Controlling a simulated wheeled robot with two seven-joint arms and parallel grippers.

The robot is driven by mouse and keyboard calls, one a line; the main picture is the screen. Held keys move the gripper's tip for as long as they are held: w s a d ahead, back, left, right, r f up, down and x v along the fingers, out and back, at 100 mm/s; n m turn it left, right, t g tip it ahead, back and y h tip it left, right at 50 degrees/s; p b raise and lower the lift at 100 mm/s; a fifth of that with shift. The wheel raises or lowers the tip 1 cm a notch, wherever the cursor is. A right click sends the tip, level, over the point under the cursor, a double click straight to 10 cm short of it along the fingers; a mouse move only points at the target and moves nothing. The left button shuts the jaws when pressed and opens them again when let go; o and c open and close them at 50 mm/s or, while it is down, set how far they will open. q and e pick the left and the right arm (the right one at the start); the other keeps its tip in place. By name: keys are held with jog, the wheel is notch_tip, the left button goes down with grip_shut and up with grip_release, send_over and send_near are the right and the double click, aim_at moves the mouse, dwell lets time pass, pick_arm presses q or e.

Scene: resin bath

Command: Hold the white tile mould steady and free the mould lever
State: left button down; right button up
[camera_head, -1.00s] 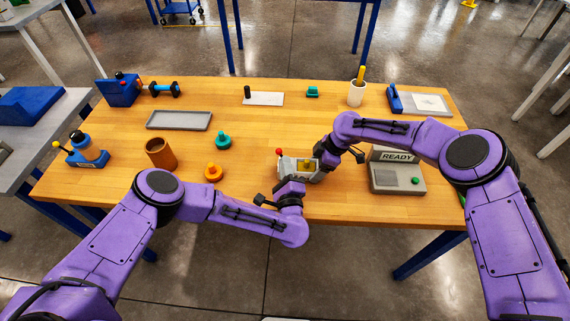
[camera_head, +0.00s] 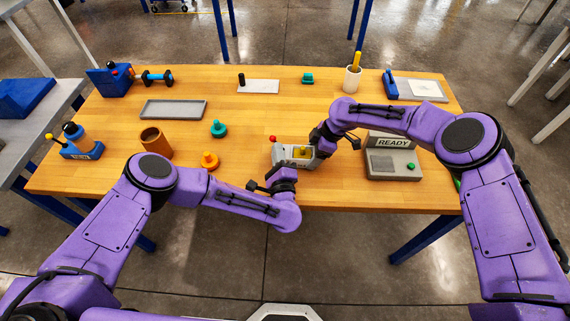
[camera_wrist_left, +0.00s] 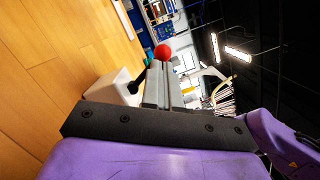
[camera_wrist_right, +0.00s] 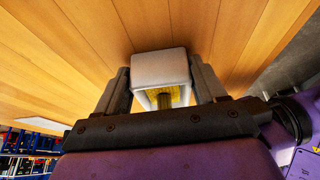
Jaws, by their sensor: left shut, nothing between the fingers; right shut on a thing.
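The white tile mould (camera_head: 279,157) stands near the table's front edge, with yellow showing inside it. The mould lever's red ball (camera_head: 272,139) stands up at its left end. My right gripper (camera_wrist_right: 163,85) is shut on the mould, one finger on each side of it. My left gripper (camera_head: 285,172) is at the mould's front left. In the left wrist view its fingers (camera_wrist_left: 161,80) are together and empty. The red ball (camera_wrist_left: 162,52) shows just past their tips, and the mould's pale body (camera_wrist_left: 113,88) is beside them. Whether they touch the lever I cannot tell.
A grey READY station (camera_head: 392,163) stands right of the mould, close to my right arm. An orange knob piece (camera_head: 210,160), a teal one (camera_head: 218,129) and a brown cup (camera_head: 156,142) stand to the left. A grey tray (camera_head: 174,110) lies behind them. The table's middle is clear.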

pick_arm(q)
jog(key=s+d, duration=0.1)
jog(key=s+d+f, duration=0.1)
jog(key=s+d, duration=0.1)
jog(key=shift+f, duration=0.2)
jog(key=v, duration=0.8)
jog(key=shift+s+r, duration=0.1)
jog(key=shift+s, duration=0.45)
jog(key=shift+s+d+n, duration=0.1)
jog(key=shift+d+n, duration=0.1)
jog(key=shift+n, duration=0.2)
jog(key=x, duration=0.9)
jog(key=shift+w, duration=0.25)
jog(key=w+a, duration=0.1)
jog(key=w+a+r, duration=0.1)
jog(key=shift+w+a, duration=0.2)
jog(key=shift+w, duration=0.1)
jog(key=shift+w+a+r, duration=0.15)
jog(key=shift+w+a, duration=0.05)
jog(key=shift+a, duration=0.1)
